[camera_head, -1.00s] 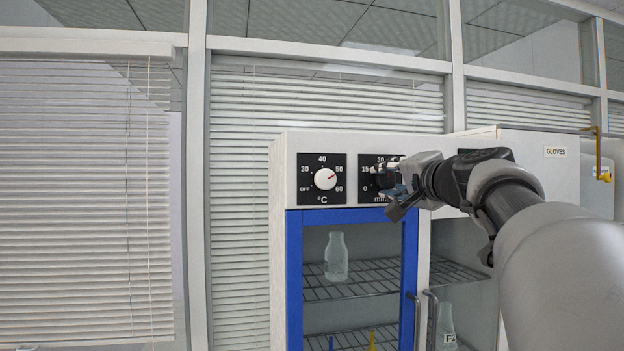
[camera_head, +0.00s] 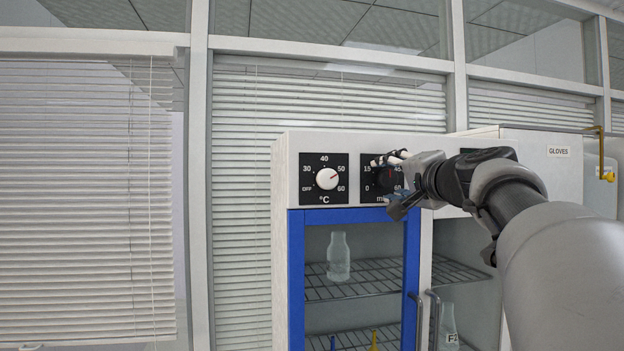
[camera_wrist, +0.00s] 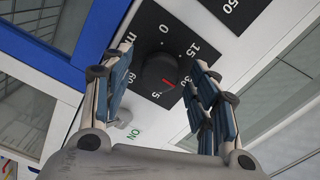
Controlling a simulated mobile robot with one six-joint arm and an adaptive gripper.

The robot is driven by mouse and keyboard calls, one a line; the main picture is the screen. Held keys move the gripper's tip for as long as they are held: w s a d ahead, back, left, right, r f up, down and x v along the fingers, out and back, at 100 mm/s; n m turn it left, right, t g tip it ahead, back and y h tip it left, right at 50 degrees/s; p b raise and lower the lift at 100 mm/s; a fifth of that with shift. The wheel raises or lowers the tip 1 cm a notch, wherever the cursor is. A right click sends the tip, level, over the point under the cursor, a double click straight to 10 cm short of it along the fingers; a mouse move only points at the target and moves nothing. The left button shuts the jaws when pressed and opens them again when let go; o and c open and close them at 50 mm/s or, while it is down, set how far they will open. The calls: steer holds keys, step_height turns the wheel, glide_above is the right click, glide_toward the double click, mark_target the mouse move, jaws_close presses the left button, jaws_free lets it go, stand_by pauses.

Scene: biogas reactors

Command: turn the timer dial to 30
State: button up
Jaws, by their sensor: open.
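The timer dial is a black knob with a red pointer (camera_wrist: 160,72) on a black square plate marked in minutes. In the wrist view its pointer aims to the lower right, between the 15 and the 45 marks. In the head view the timer plate (camera_head: 369,201) is partly covered by my gripper (camera_head: 390,174). My gripper is open, and in the wrist view its two fingers (camera_wrist: 155,76) stand one on each side of the knob, apart from it. Whether the fingertips touch the panel cannot be told.
A white temperature dial (camera_head: 327,179) sits left of the timer, its pointer near 50. Below is a blue-framed glass door (camera_head: 297,260) with a bottle (camera_head: 338,258) on a wire shelf. A white GLOVES box (camera_head: 545,140) stands to the right, behind my arm.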

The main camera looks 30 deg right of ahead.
steer(key=v, duration=0.7)
steer(key=shift+s, duration=0.25)
